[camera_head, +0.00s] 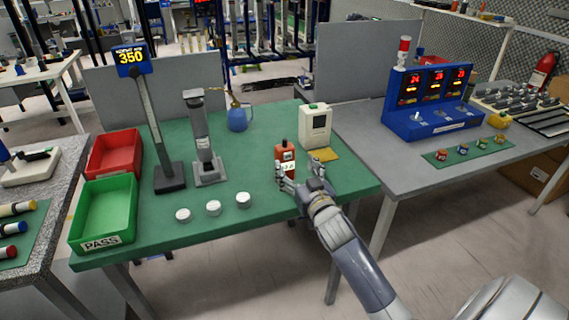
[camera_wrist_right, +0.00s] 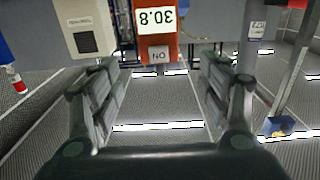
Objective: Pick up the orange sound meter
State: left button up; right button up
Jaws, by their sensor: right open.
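The orange sound meter (camera_head: 285,158) stands upright near the front right part of the green table in the head view. In the right wrist view the sound meter (camera_wrist_right: 145,50) is upside down at the top centre, its display reading 30.8. My right gripper (camera_head: 301,178) is open at the meter's near right side. In the wrist view the right gripper's fingers (camera_wrist_right: 158,66) are spread apart, with the meter ahead in the gap between their tips. I see no grip on it. The fingers partly hide the meter's lower part in the head view. My left gripper is not in view.
A white boxy device (camera_head: 315,126) stands just behind the meter, with a yellow pad (camera_head: 326,155) by it. Several white discs (camera_head: 213,208) lie to the left.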

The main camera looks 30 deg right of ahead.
aim_at(288, 155)
jog(key=x, duration=0.3)
jog(key=shift+w+a+r, duration=0.15)
jog(key=shift+w+a, duration=0.05)
jog(key=shift+w, duration=0.2)
jog(key=shift+w+d, duration=0.25)
jog(key=shift+w, duration=0.15)
jog(key=shift+w+d+p, duration=0.2)
jog(key=shift+w+p, duration=0.25)
jog(key=shift+w, duration=0.05)
jog(key=shift+f+p+x, duration=0.1)
jog(key=shift+p+x, duration=0.05)
jog(key=shift+x, duration=0.85)
jog(key=shift+f+p+x, duration=0.15)
jog(key=shift+x, duration=0.8)
jog(key=c, duration=1.3)
